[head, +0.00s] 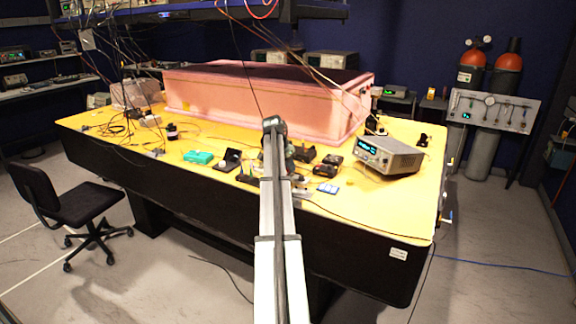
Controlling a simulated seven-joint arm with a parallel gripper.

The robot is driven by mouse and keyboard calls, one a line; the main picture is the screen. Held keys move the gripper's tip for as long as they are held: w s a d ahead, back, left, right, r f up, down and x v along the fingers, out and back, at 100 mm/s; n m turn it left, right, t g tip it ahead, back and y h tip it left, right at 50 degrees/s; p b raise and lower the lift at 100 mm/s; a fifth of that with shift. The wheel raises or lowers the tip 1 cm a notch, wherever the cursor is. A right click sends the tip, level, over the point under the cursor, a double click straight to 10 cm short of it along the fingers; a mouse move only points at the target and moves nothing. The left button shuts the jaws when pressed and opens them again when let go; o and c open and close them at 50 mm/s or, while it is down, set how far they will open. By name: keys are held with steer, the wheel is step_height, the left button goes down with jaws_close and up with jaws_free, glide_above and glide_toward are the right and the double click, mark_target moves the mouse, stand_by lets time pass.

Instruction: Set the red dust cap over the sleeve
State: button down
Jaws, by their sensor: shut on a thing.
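My arm rises from the bottom middle of the head view to a dark joint over the yellow table (340,199). Its far part bends down behind the near link, so my gripper and whatever it holds are hidden or too small to make out. I cannot pick out the red dust cap or the sleeve. Several small dark items lie around the arm's end, too small to name with certainty.
A pink foam enclosure (250,98) stands at the table's back. A grey bench instrument (389,154) sits to the right, small black boxes (327,170) left of it. Cables hang from above. The front right tabletop is mostly clear.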

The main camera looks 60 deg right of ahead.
steer(key=shift+f, duration=0.75)
steer(key=c, duration=0.8)
jaws_free()
steer(key=v, duration=1.3)
steer(key=shift+a+r, duration=0.2)
steer(key=shift+r, duration=0.15)
steer(key=shift+f, duration=0.1)
